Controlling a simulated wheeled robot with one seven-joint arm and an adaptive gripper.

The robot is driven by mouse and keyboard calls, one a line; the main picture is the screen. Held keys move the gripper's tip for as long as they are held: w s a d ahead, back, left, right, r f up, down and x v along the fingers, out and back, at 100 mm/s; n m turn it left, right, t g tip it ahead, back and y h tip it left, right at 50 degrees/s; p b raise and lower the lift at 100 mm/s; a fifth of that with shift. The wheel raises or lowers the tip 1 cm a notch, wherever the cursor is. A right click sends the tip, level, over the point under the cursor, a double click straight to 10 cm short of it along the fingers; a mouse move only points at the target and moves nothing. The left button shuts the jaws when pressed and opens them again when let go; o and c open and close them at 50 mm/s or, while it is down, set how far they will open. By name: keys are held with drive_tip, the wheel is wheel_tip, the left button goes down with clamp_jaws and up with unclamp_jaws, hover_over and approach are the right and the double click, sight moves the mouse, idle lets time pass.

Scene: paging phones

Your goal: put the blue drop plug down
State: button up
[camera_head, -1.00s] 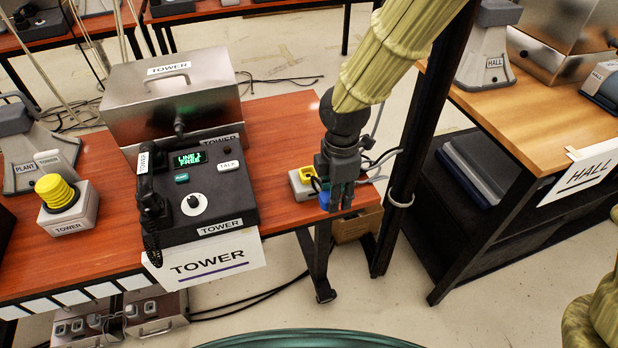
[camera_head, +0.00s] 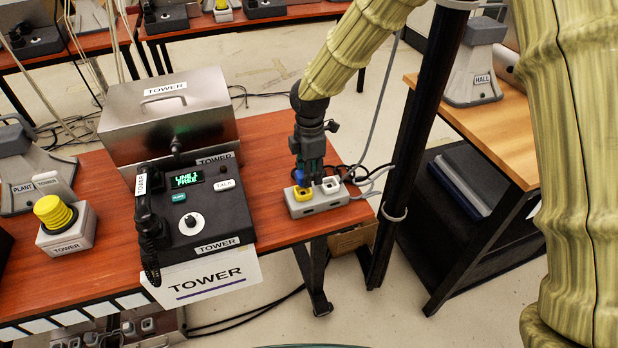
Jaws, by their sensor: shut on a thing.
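My gripper (camera_head: 310,172) points down over the right end of the TOWER table, shut on the blue drop plug (camera_head: 299,177). Only a small blue part of the plug shows at the left of the fingers; the rest is hidden. The fingers are just above and behind a grey socket box (camera_head: 318,205) with a yellow socket (camera_head: 302,193) and a white socket (camera_head: 330,185). The blue plug appears right at the yellow socket; I cannot tell whether they touch.
Left of the socket box stands the black TOWER phone console (camera_head: 205,215), with a metal TOWER case (camera_head: 170,110) behind it. Dark cables (camera_head: 360,172) run right of the box. A black post (camera_head: 405,160) stands close on the right. Bare red tabletop (camera_head: 268,165) lies between console and box.

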drive_tip(key=shift+w, duration=0.25)
drive_tip(key=shift+w+a+f, duration=0.1)
drive_tip(key=shift+f, duration=0.2)
drive_tip(key=shift+f+p, duration=0.5)
drive_tip(key=shift+f, duration=1)
drive_tip(key=shift+f, duration=0.25)
drive_tip(key=o, duration=1)
drive_tip(key=shift+r, duration=0.1)
wheel_tip(320, 180, up, 12)
drive_tip(key=shift+r+b, duration=0.2)
drive_tip(key=shift+b, duration=0.5)
